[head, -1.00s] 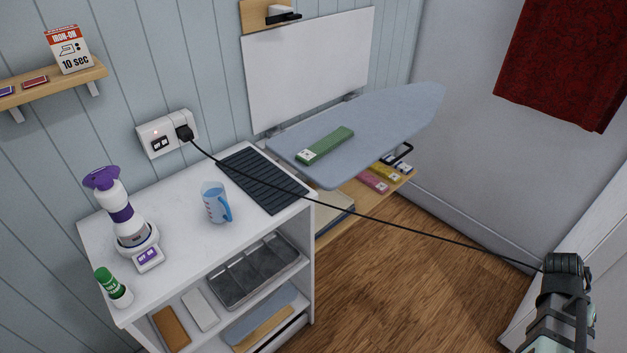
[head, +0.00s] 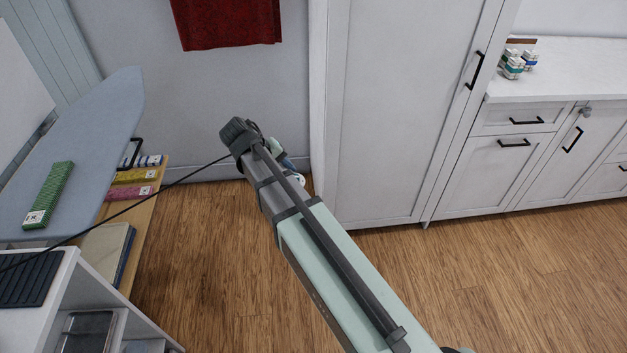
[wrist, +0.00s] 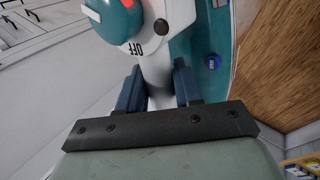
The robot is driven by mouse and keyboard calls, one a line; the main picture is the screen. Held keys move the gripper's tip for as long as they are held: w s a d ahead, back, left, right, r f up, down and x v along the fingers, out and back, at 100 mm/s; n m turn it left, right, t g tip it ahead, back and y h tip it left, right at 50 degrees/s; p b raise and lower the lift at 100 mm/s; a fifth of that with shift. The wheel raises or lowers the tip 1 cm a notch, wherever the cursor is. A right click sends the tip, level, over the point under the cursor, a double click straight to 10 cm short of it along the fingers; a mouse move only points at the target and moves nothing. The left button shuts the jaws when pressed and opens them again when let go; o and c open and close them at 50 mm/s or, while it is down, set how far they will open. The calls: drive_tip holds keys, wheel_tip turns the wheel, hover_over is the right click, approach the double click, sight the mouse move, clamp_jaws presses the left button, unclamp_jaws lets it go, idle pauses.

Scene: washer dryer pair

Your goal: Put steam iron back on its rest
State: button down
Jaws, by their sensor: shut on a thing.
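The steam iron (wrist: 165,35) is teal and white, with an OFF mark and a red light in the wrist view. My gripper (wrist: 157,85) is shut on its white handle, one dark blue finger on each side. In the head view my arm hides most of the iron (head: 297,178); only a small pale part shows beyond the arm, above the floor. A dark ribbed mat (head: 30,280), which looks like the rest, lies on the white shelf unit at the lower left, cut by the frame edge. The iron is well to the right of it.
A black cord (head: 160,190) runs from the left toward my arm's end. The ironing board (head: 85,135) carries a green folded cloth (head: 50,195). A wooden shelf (head: 146,215) sits below it. A tall white cabinet (head: 395,110) stands right of the arm. The wooden floor (head: 200,260) is clear.

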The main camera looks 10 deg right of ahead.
drive_tip(key=s+a+r+n+t+y, duration=0.1)
drive_tip(key=a+r+n, duration=0.3)
drive_tip(key=a, duration=0.9)
drive_tip(key=s+a+r+n+t+y, duration=0.15)
drive_tip(key=a+r, duration=0.45)
drive_tip(key=a, duration=0.8)
drive_tip(key=s+a+r+n+t+y, duration=0.15)
drive_tip(key=a+r, duration=0.35)
drive_tip(key=a, duration=0.8)
drive_tip(key=s+a+r+n+y, duration=0.1)
drive_tip(key=s+a+r+n, duration=0.1)
drive_tip(key=s+a+r, duration=0.4)
drive_tip(key=s+a+r+n+y, duration=0.1)
drive_tip(key=s+a+r+n, duration=0.2)
drive_tip(key=s+a, duration=0.9)
drive_tip(key=s+a+r+n+y, duration=0.1)
drive_tip(key=s+a+r+n, duration=0.2)
drive_tip(key=s+a+r, duration=0.5)
drive_tip(key=a+r, duration=0.2)
drive_tip(key=a, duration=0.3)
drive_tip(key=shift+s+t, duration=0.3)
drive_tip(key=shift+s, duration=0.1)
drive_tip(key=shift+a+f, duration=0.1)
wheel_tip(320, 180, down, 8)
drive_tip(key=shift+r, duration=0.2)
drive_tip(key=shift+f, duration=0.1)
